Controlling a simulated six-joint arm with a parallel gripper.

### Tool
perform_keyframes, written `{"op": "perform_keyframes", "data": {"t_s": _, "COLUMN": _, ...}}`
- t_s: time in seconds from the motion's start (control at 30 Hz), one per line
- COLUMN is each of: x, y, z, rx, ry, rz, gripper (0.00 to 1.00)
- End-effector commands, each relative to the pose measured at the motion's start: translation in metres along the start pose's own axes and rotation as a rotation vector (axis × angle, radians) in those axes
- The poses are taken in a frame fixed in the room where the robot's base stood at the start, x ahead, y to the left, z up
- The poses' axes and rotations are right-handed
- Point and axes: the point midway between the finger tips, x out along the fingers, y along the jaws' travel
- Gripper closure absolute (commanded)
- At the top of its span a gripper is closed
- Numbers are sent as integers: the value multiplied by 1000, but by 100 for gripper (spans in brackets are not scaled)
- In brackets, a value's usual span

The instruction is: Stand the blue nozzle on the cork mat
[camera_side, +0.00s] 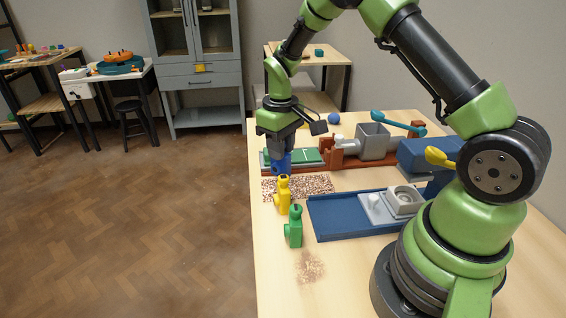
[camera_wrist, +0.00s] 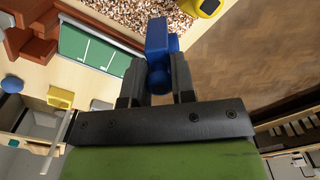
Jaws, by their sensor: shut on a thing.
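My gripper (camera_side: 281,150) points down and is shut on the blue nozzle (camera_side: 281,165). In the wrist view the nozzle (camera_wrist: 161,38) sits between the two dark fingers (camera_wrist: 158,70) and sticks out beyond them. The speckled brown cork mat (camera_side: 318,184) lies on the table just below and to the right of the nozzle in the side view. The mat also shows at the top of the wrist view (camera_wrist: 130,8). I cannot tell whether the nozzle touches the mat or hangs above it.
A yellow nozzle (camera_side: 283,196) stands upright at the mat's near left edge, with a green nozzle (camera_side: 294,229) nearer. A green board (camera_side: 305,156) lies behind the mat. A blue tray (camera_side: 335,217) with a grey fixture (camera_side: 403,200) lies at right. The table's left edge is close.

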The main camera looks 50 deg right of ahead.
Motion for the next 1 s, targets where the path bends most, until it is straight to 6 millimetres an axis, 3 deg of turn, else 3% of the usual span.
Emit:
{"op": "perform_keyframes", "data": {"t_s": 0.23, "x": 34, "y": 0, "z": 1, "rx": 2, "ry": -3, "rz": -1, "gripper": 100}}
{"op": "perform_keyframes", "data": {"t_s": 0.67, "x": 41, "y": 0, "z": 0, "rx": 3, "ry": 0, "rz": 0, "gripper": 100}}
{"op": "perform_keyframes", "data": {"t_s": 0.7, "x": 40, "y": 0, "z": 0, "rx": 3, "ry": 0, "rz": 0, "gripper": 67}}
{"op": "perform_keyframes", "data": {"t_s": 0.77, "x": 40, "y": 0, "z": 0, "rx": 3, "ry": 0, "rz": 0, "gripper": 53}}
{"op": "perform_keyframes", "data": {"t_s": 1.0, "x": 40, "y": 0, "z": 0, "rx": 3, "ry": 0, "rz": 0, "gripper": 50}}
